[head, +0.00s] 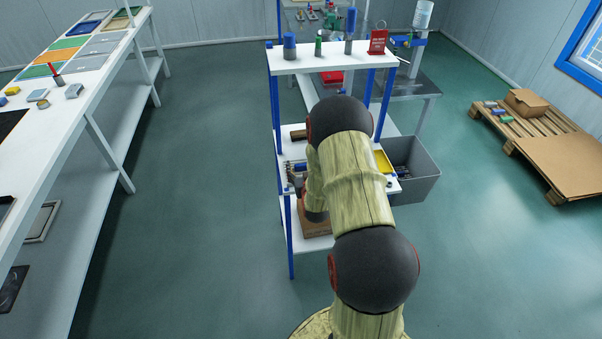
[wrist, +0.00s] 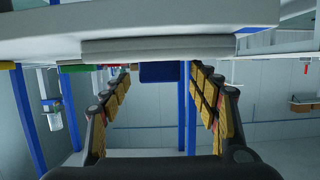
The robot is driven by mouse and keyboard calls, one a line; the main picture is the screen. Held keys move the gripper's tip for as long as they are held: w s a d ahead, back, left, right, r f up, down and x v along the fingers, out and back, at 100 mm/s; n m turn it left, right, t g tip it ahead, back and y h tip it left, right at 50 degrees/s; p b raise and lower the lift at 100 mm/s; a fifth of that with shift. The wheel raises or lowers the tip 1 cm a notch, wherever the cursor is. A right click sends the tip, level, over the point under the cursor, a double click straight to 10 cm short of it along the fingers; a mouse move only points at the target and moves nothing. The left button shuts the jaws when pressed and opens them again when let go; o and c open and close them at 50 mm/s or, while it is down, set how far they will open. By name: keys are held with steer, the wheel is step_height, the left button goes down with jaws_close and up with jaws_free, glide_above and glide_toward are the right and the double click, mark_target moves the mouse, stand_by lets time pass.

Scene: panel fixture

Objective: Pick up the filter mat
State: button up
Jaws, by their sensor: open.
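A flat grey slab (wrist: 165,48), which looks like the filter mat, lies against the edge of a white shelf board (wrist: 150,20) in the wrist view. My gripper (wrist: 160,78) is open and empty, its two padded fingers spread on either side below the slab in that picture. The slab is not visibly between the pads, and I cannot tell the exact gap. In the head view my own arm covers the middle of the shelf unit (head: 290,62), and both the gripper and the slab are hidden behind it.
Blue posts (head: 274,105) carry the shelves. Small parts, a yellow tray (head: 383,161) and a brown box (head: 314,222) sit on the lower levels. A grey bin (head: 415,182) stands to the right. A long white bench (head: 85,90) is at left; the floor between is clear.

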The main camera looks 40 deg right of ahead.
steer(key=shift+c, duration=0.6)
steer(key=c, duration=1.1)
